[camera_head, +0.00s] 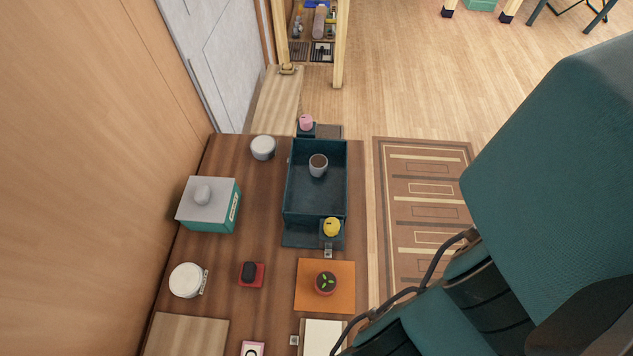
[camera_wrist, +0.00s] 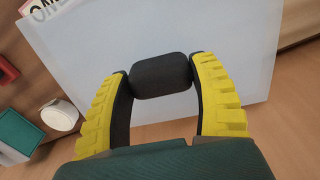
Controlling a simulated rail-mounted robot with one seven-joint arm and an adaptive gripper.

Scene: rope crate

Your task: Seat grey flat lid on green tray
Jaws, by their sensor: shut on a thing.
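My gripper (camera_wrist: 161,83) has its two yellow-ribbed fingers shut on a dark rounded knob in the wrist view. The knob stands on the grey flat lid (camera_wrist: 225,45), a wide pale plate that fills much of that view. The lid appears held above the wooden table, but its exact height is unclear. In the head view my gripper and the held lid are not seen. A dark blue-green open tray (camera_head: 345,200) stands on the table there with a grey mug (camera_head: 318,165) in it. I cannot tell surely that this is the green tray.
A teal box (camera_head: 210,222) with a grey top and pale knob stands at the left. A white round container (camera_head: 186,280), a red item with a black top (camera_head: 250,274) and a potted plant (camera_head: 326,284) on an orange mat (camera_head: 344,300) stand nearer. A yellow item (camera_head: 332,227) sits at the tray's near end.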

